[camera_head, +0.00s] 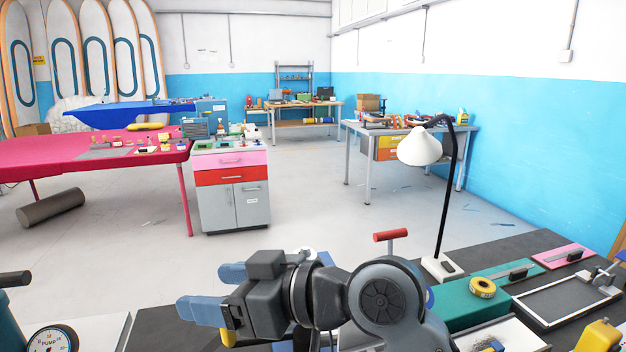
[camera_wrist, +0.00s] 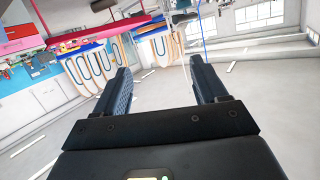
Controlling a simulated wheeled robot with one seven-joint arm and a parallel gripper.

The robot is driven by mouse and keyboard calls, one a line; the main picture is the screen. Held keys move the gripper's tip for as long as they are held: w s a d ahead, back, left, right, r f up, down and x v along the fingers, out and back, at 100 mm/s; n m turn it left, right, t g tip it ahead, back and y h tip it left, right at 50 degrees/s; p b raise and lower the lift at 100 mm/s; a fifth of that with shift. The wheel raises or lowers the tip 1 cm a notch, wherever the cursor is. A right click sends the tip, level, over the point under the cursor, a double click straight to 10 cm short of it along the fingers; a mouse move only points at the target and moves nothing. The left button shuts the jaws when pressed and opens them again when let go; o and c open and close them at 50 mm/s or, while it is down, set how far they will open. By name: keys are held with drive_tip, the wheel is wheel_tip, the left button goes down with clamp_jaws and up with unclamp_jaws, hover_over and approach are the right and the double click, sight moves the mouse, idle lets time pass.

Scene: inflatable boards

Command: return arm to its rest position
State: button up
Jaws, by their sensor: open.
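My gripper (camera_head: 205,294) shows at the lower middle of the head view, at the end of my folded arm, pointing left. It is above the near dark worktop (camera_head: 165,325). In the wrist view, my gripper (camera_wrist: 160,82) has its two dark fingers spread apart with nothing between them. The wrist view is tilted and shows the room upside down beyond the fingers. My arm hides part of the worktop and what lies behind it.
A white desk lamp (camera_head: 420,147) stands on the worktop right of my arm. Near it are a yellow tape roll (camera_head: 482,287) and a teal case (camera_head: 455,309). A pump gauge (camera_head: 52,341) is at the lower left. A drawer cabinet (camera_head: 231,204) and red table (camera_head: 90,155) stand beyond open floor.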

drive_tip(key=s+d+f+m+t+h, duration=0.8)
drive_tip(key=s+d+f+m+t, duration=0.2)
drive_tip(key=s+d+f+m, duration=0.55)
drive_tip(key=s+d+r+n+h, duration=0.25)
drive_tip(key=s+d+h, duration=0.35)
drive_tip(key=s+d, duration=1.4)
wheel_tip(320, 180, down, 10)
drive_tip(key=s+a+b, duration=0.1)
drive_tip(key=a+b, duration=0.1)
drive_tip(key=b, duration=0.8)
drive_tip(key=shift+s+a+f, duration=0.2)
drive_tip(key=shift+s+f, duration=0.05)
drive_tip(key=shift+s, duration=0.05)
